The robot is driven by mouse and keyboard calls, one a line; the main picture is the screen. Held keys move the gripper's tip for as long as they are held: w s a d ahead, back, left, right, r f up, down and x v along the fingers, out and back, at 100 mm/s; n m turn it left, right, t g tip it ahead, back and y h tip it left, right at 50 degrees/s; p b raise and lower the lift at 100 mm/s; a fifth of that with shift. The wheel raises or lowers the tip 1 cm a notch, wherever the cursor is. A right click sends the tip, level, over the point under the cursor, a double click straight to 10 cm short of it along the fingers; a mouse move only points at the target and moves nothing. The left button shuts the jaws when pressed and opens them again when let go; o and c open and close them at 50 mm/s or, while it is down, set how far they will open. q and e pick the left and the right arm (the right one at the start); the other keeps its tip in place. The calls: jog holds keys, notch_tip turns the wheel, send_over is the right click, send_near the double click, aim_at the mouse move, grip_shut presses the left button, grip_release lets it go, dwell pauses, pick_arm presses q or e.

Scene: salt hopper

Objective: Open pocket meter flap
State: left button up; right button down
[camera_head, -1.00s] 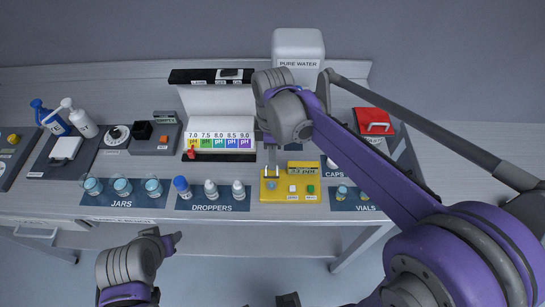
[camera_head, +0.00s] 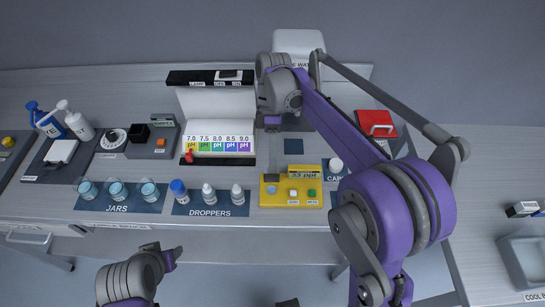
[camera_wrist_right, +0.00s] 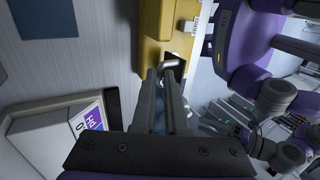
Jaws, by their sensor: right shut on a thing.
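The yellow pocket meter (camera_head: 305,189) lies flat right of the droppers, with its "33 ppt" display facing up. At its left end a dark grey flap (camera_head: 271,177) shows behind an uncovered pale blue round spot (camera_head: 271,189). My right gripper (camera_head: 272,125) is behind the meter's left end in the head view, fingers hidden there. In the right wrist view my right gripper (camera_wrist_right: 166,74) is shut on a small light-grey piece (camera_wrist_right: 170,63), seen against the meter; whether this is part of the flap I cannot tell. My left gripper (camera_head: 172,258) is low in front of the bench.
Dropper bottles (camera_head: 209,194) stand left of the meter. The pH chart (camera_head: 219,145) stands behind them. Vials sit to the right, mostly behind my right arm. The bench between meter and pure water container (camera_head: 298,41) has free room.

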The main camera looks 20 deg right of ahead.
jog(key=c, duration=0.9)
grip_release()
jog(key=shift+c, duration=0.2)
jog(key=p+v, duration=0.1)
jog(key=v, duration=0.9)
jog(key=shift+r, duration=0.4)
jog(key=shift+w, duration=0.1)
